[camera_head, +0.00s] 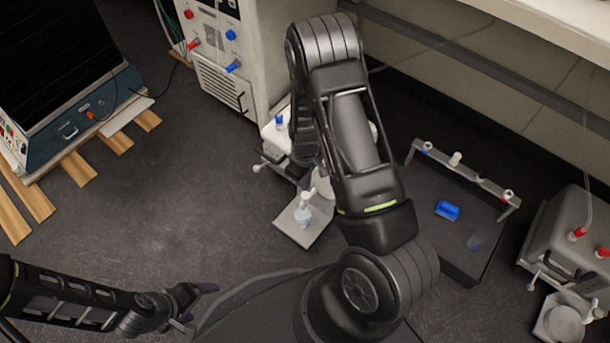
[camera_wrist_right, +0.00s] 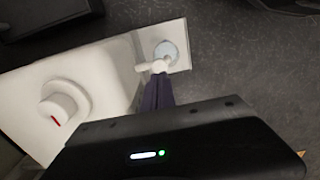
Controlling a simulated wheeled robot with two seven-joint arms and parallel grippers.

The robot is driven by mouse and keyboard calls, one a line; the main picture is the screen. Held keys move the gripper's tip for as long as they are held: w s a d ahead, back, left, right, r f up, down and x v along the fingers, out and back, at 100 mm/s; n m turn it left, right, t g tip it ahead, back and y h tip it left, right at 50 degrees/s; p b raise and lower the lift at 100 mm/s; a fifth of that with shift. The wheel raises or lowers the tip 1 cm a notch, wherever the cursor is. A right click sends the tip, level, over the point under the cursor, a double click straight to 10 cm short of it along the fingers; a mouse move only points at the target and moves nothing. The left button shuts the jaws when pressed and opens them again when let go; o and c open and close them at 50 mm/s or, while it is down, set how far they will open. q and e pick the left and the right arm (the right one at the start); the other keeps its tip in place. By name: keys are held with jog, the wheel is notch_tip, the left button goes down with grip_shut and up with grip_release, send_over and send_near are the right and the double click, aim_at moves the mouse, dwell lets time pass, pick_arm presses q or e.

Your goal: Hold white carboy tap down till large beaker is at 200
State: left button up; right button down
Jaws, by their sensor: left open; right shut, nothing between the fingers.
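The white carboy (camera_wrist_right: 98,75) has a round cap with a red mark. Its white tap (camera_wrist_right: 153,67) sticks out over a beaker (camera_wrist_right: 168,50), seen from above. In the head view, the tap (camera_head: 308,194) is above the clear beaker (camera_head: 303,216), which stands on a grey plate. The fill level is too small to read. My right gripper (camera_wrist_right: 158,90) is shut and empty, its purple fingertips right at the tap. I cannot tell whether they press it. In the head view, my right arm hides most of the carboy. My left gripper (camera_head: 205,290) is open and empty at the lower left.
The grey plate (camera_head: 292,236) lies on the floor. A blue-capped white container (camera_head: 273,133) stands beside the arm. A dark platform (camera_head: 470,235) with a blue item (camera_head: 447,210) and a grey device (camera_head: 567,238) are at right. Floor at left centre is clear.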

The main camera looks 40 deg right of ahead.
aim_at(305, 195)
jog(key=shift+f+b, duration=0.7)
jog(key=shift+f, duration=1.4)
